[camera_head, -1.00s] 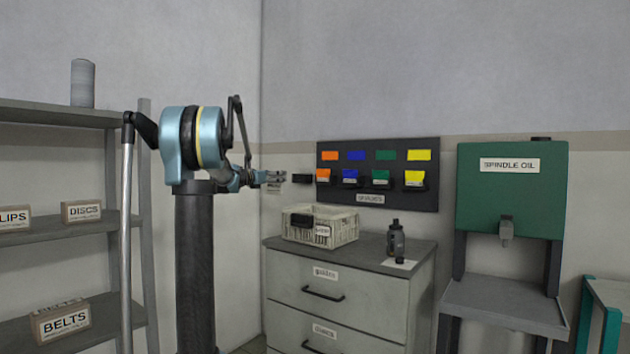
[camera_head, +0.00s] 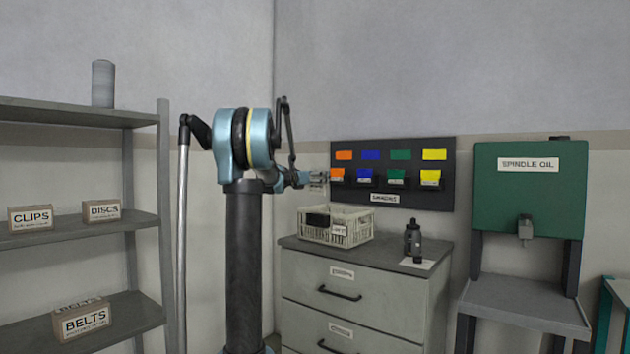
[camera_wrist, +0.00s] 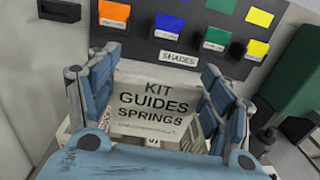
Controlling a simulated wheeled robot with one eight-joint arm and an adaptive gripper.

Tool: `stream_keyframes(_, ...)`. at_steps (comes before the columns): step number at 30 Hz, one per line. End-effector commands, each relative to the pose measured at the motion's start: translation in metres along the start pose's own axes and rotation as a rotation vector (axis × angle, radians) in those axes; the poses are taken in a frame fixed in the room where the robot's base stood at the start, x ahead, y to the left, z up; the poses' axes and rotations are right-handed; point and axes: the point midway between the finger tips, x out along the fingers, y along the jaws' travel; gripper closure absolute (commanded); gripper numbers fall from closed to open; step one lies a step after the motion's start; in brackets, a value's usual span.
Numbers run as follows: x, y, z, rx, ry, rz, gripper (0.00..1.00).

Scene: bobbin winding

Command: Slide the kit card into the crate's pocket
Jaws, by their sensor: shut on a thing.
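My gripper (camera_head: 318,177) is shut on the pale kit card (camera_wrist: 155,108), which reads KIT GUIDES SPRINGS. In the wrist view the card stands between the two blue fingers with its print facing the camera. In the head view the card is too small to make out clearly. The cream slatted crate (camera_head: 360,229) sits on the drawer cabinet, below my gripper in the picture. A small white label shows on the crate's front (camera_head: 339,231); I cannot tell the pocket's opening. In the wrist view the card hides most of the crate.
The dark board with coloured bins, marked SHADES (camera_wrist: 178,58), hangs on the wall behind the crate. A shelf (camera_head: 70,232) with labelled boxes is at left, the green spindle oil tank (camera_head: 525,195) at right.

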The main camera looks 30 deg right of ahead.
Motion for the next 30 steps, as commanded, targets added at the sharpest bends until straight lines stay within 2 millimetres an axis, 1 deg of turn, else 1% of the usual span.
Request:
stream_keyframes(5, 0.000, 0.000, -0.015, 0.000, 0.000, 0.000, 0.43)
stream_keyframes(19, 0.000, 0.000, -0.068, 0.000, 0.000, 0.000, 0.43)
stream_keyframes(30, -0.001, -0.001, -0.065, 0.000, 0.000, 0.000, 0.43)
